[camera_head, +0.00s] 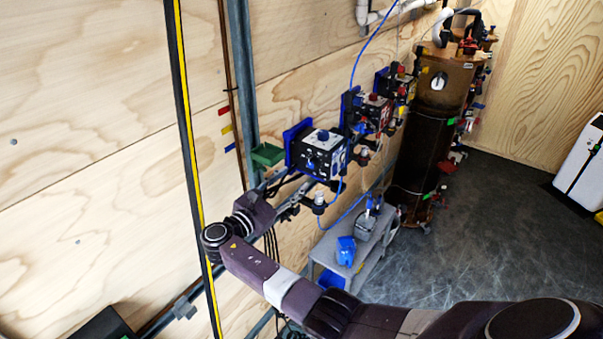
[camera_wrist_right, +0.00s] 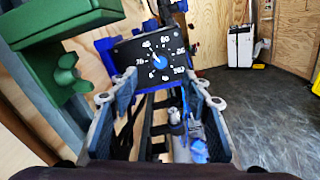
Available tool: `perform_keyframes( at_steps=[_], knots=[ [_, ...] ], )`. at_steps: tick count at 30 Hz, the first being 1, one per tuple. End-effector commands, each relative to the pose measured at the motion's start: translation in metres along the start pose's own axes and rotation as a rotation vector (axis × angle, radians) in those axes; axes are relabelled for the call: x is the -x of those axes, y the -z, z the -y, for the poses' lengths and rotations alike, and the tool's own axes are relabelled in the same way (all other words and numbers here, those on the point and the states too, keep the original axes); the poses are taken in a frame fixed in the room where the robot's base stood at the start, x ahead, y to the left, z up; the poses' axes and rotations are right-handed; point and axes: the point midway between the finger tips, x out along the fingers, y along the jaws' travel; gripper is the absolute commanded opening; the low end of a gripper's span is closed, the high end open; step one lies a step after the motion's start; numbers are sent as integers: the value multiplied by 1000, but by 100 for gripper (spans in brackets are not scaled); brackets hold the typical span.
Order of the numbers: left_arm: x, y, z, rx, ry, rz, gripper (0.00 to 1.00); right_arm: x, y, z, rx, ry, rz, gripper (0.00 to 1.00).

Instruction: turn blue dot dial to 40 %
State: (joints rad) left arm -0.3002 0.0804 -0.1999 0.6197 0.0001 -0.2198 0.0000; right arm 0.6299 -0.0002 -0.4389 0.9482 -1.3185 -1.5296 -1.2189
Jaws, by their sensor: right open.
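The nearest dial box (camera_head: 318,152) is black and white on a blue backing on the wooden wall. Its dark face carries a blue knob (camera_wrist_right: 158,62) inside a ring of white numbers in the right wrist view. The knob looks slanted from upper left to lower right; its exact reading is too small to tell. My right gripper (camera_head: 289,203) is below and to the left of the box in the head view. In the right wrist view its two fingers (camera_wrist_right: 158,101) stand wide apart, empty, below the dial face and not touching the knob. My left gripper is not in view.
A green holder (camera_head: 267,154) is on the wall just left of the box, close to the gripper's left finger. More boxes (camera_head: 368,110) follow along the rail. A grey cart (camera_head: 362,262) with blue items stands below. Blue tubing hangs near the box.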

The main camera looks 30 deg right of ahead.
Motion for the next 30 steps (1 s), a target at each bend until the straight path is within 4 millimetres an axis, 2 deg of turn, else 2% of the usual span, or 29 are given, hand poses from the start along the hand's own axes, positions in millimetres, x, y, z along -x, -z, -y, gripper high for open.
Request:
perform_keyframes(
  at_steps=[3,9,25,28,30],
  knots=[
    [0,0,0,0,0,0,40,21,1,0,1,0,-3,44],
    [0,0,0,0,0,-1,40,36,0,0,1,0,-1,44],
    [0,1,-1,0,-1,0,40,37,2,1,2,1,-2,44],
    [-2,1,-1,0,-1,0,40,37,18,8,4,-2,-31,44],
    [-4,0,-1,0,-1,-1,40,36,45,19,5,-7,-82,44]
  ],
)
